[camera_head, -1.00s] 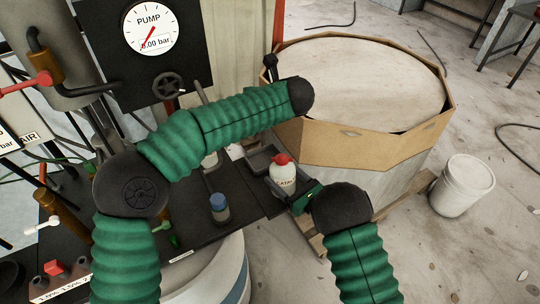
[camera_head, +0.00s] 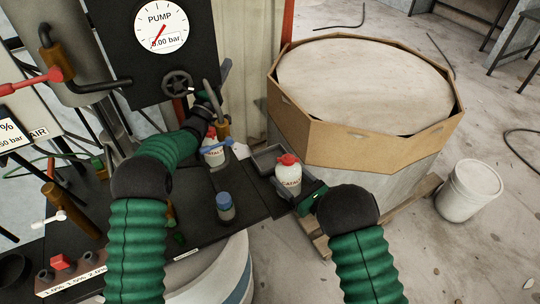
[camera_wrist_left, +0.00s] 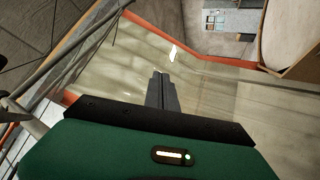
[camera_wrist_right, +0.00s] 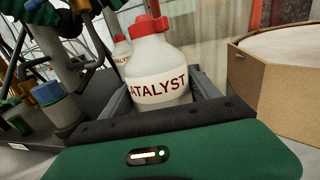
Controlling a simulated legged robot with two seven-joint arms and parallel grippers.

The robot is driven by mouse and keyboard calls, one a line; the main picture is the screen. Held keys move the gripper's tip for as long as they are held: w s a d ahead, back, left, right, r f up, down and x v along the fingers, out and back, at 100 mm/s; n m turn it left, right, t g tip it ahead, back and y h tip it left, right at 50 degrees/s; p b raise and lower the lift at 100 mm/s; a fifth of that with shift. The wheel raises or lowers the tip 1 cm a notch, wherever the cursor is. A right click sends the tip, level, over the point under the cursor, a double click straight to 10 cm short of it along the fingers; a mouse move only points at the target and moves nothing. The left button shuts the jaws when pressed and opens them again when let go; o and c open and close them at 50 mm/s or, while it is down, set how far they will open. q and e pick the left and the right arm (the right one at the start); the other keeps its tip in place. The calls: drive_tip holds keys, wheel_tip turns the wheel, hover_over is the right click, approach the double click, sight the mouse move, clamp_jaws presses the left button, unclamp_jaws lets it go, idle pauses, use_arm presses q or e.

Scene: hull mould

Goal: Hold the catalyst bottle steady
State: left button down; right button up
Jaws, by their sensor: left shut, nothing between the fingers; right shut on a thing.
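The catalyst bottle (camera_head: 288,184), white with a red cap and a CATALYST label, stands upright at the right end of the dark bench. My right gripper (camera_wrist_right: 165,98) is shut on its lower body, one finger on each side; it also shows in the head view (camera_head: 295,197). The bottle fills the middle of the right wrist view (camera_wrist_right: 158,65). My left gripper (camera_head: 223,72) is raised by the pump panel, near the valve wheel and a grey lever. Its fingers are together and empty in the left wrist view (camera_wrist_left: 162,90).
A second catalyst bottle (camera_head: 213,157) stands further left, partly covered by a blue thing. A blue-capped jar (camera_head: 225,206) sits on the bench. The pump gauge (camera_head: 161,27) is above left.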

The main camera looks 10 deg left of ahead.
sight(288, 159)
drive_tip(key=shift+f, duration=0.15)
use_arm(q)
drive_tip(key=s+d+f+m+g+h, duration=0.4)
drive_tip(key=s+d+f+g+h, duration=0.35)
drive_tip(key=s+f+h, duration=0.2)
drive_tip(key=s+a+f+m+g, duration=0.2)
drive_tip(key=s+f+g, duration=0.5)
drive_tip(key=f+g, duration=0.15)
drive_tip(key=s+d, duration=0.1)
drive_tip(key=d, duration=0.8)
drive_tip(key=shift+d+r+m, duration=0.15)
drive_tip(key=shift+d+m, duration=0.1)
drive_tip(key=shift+m, duration=0.05)
